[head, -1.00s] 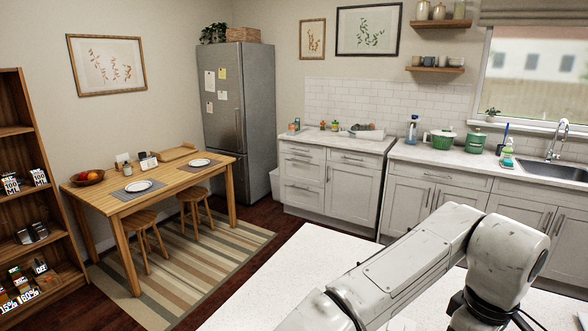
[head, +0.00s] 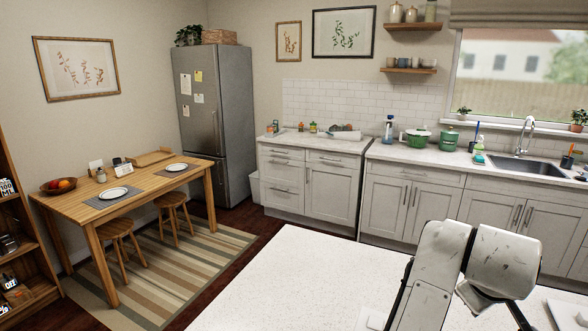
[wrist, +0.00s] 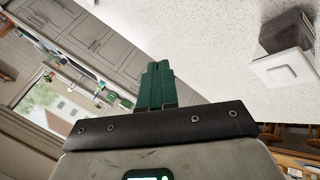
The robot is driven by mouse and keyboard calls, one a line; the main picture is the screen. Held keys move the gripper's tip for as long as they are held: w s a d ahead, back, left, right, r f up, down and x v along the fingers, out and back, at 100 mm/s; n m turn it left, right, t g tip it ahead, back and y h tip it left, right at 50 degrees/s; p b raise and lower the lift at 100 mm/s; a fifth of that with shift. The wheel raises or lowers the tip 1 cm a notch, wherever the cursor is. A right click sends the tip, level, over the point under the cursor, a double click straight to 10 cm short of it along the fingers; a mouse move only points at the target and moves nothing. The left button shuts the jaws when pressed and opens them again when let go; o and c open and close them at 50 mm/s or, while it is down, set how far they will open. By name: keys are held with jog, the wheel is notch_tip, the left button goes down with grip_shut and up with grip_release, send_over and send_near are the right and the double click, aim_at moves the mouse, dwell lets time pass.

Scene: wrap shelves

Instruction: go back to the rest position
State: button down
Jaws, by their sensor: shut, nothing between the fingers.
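My gripper (wrist: 154,86) shows in the wrist view, its two green fingers side by side, closed together with nothing between them. It is in the air, apart from the white speckled counter (wrist: 215,40). In the head view my arm is folded at the lower right, above the near counter (head: 290,280); the gripper itself is not in that view.
In the wrist view a dark block with a white square plate (wrist: 285,66) is on the counter at the right. In the head view a wooden table (head: 140,189) with plates, a shelf (head: 30,262), a fridge (head: 215,120) and a sink counter (head: 430,154) stand beyond.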

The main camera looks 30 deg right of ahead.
jog(key=w+a+f+n+t+y, duration=0.2)
jog(key=w+a+f+t, duration=0.1)
jog(key=a+f, duration=0.65)
jog(key=s+a+f+g+y, duration=0.1)
jog(key=s+a+f+y, duration=0.55)
jog(key=a+f, duration=0.7)
jog(key=s+f+m+g+h+b, duration=0.1)
jog(key=s+f+g+b, duration=0.3)
jog(key=s+f, duration=0.4)
jog(key=s, duration=0.3)
jog(key=shift+s+f, duration=0.35)
jog(key=shift+s, duration=0.05)
jog(key=shift+h, duration=0.25)
